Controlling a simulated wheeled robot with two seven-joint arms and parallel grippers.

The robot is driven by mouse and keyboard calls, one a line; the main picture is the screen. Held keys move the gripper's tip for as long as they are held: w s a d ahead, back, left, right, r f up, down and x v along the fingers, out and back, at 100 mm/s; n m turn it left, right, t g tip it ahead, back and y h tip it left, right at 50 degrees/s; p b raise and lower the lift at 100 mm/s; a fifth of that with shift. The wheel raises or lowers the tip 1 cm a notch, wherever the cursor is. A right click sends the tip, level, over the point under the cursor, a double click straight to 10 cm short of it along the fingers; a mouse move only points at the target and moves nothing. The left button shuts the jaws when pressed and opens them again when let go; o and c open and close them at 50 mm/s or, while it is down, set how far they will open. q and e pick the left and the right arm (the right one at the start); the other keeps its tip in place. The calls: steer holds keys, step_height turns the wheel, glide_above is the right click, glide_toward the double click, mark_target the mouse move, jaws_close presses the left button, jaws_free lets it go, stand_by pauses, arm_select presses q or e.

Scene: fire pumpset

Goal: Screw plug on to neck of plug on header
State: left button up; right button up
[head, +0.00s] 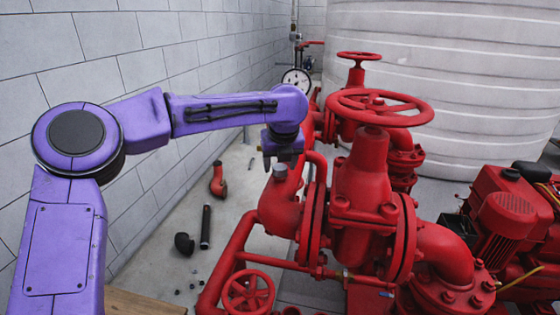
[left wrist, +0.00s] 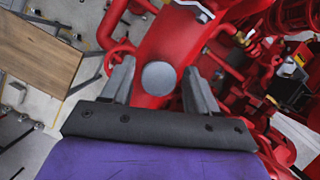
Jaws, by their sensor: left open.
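The plug (head: 280,172) is a small grey round cap at the top of the neck on the red header (head: 279,206). In the left wrist view the plug (left wrist: 158,77) shows as a grey disc from above. My left gripper (head: 281,158) points down just above the plug. In the left wrist view its two fingers are apart, one on each side of the disc, and nothing is held (left wrist: 158,72). I cannot tell how far the fingertips reach down beside the plug. The neck's thread is hidden. My right gripper is not in view.
A large red handwheel valve (head: 375,107) stands right of the header, with a red pump motor (head: 506,215) further right. A grey block wall (head: 130,60) is on the left. Loose pipe pieces, including a black pipe (head: 206,227), lie on the floor near a wooden board (head: 140,304).

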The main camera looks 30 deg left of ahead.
arm_select(q)
jaws_close()
steer(key=m+p, duration=0.1)
steer(key=m+h+p, duration=0.1)
steer(key=m, duration=0.1)
steer(key=shift+r+t, duration=0.25)
steer(key=shift+t, duration=0.05)
steer(key=shift+f+m, duration=0.1)
steer(key=shift+m, duration=0.5)
steer(key=shift+f+h, duration=0.2)
steer(key=shift+h, duration=0.1)
steer(key=shift+r+m+p, duration=0.2)
steer(key=shift+m+p, duration=0.3)
steer(key=shift+p, duration=0.05)
steer(key=m+h+p, duration=0.1)
steer(key=m+p, duration=0.1)
steer(key=shift+m+p, duration=0.4)
steer(key=shift+m+h, duration=0.3)
steer(key=shift+m, duration=0.1)
steer(key=shift+f, duration=0.2)
